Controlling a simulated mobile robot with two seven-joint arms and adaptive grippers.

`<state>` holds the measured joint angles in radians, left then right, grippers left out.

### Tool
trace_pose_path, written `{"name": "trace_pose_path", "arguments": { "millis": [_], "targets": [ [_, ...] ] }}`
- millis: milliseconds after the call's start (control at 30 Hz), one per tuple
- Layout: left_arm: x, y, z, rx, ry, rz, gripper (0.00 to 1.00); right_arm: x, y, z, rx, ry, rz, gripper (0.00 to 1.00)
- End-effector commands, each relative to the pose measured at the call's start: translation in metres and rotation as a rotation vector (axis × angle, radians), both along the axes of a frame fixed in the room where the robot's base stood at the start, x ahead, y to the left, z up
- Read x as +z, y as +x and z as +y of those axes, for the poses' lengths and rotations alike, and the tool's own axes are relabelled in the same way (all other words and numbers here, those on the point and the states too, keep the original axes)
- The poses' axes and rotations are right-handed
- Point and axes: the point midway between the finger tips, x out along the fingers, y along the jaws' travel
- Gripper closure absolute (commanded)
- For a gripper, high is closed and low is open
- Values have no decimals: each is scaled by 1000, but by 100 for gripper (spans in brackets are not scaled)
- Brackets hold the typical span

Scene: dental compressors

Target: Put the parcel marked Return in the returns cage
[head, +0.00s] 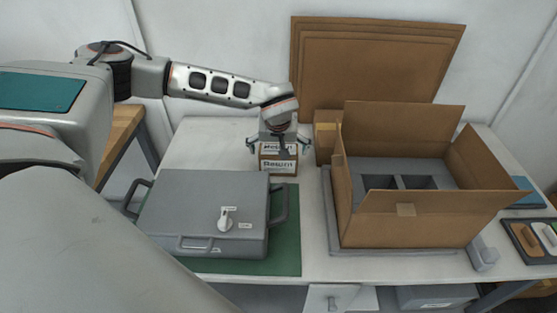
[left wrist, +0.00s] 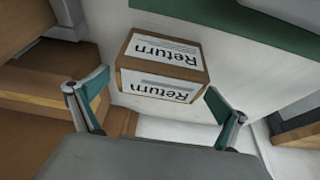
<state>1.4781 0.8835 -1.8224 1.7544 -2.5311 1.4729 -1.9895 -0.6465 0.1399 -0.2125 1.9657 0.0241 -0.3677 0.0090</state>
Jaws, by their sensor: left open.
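The parcel (head: 278,166) is a small brown box with white labels reading Return, standing on the white table behind the grey case. In the left wrist view the parcel (left wrist: 163,68) shows two labelled faces. My left gripper (head: 279,143) is right above the parcel in the head view, pointing down. In the left wrist view the open gripper's (left wrist: 157,84) teal-padded fingers are to either side of the parcel, with a gap on both sides. My right gripper is not in view. I see no returns cage in either view.
A grey case (head: 195,205) lies on a green mat (head: 287,240) in front of the parcel. A large open carton (head: 415,222) stands to the right, with a small brown box (head: 325,140) by its left back corner. Flat cardboard (head: 375,60) leans on the wall.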

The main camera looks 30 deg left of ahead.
Motion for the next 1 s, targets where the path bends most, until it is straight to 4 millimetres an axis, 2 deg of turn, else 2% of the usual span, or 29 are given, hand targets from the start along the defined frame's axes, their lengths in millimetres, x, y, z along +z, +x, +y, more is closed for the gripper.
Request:
{"name": "trace_pose_path", "arguments": {
  "millis": [33, 200, 267, 300, 567, 733, 867, 1000],
  "targets": [
    [0, 0, 0, 0, 0, 0, 0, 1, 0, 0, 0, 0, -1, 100],
    [0, 0, 0, 0, 0, 0, 44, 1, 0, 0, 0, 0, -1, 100],
    [0, 0, 0, 0, 0, 0, 45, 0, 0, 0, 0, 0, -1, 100],
    [1, 0, 0, 0, 0, -1, 49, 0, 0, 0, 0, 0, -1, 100],
    [2, 0, 0, 1, -1, -2, 49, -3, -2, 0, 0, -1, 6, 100],
    [13, 1, 0, 1, 0, -3, 50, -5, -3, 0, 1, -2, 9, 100],
    [33, 1, 0, -1, 0, -5, 50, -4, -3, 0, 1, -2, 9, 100],
    [66, 2, 0, 0, -1, -7, 50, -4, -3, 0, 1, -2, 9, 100]
  ]
}}
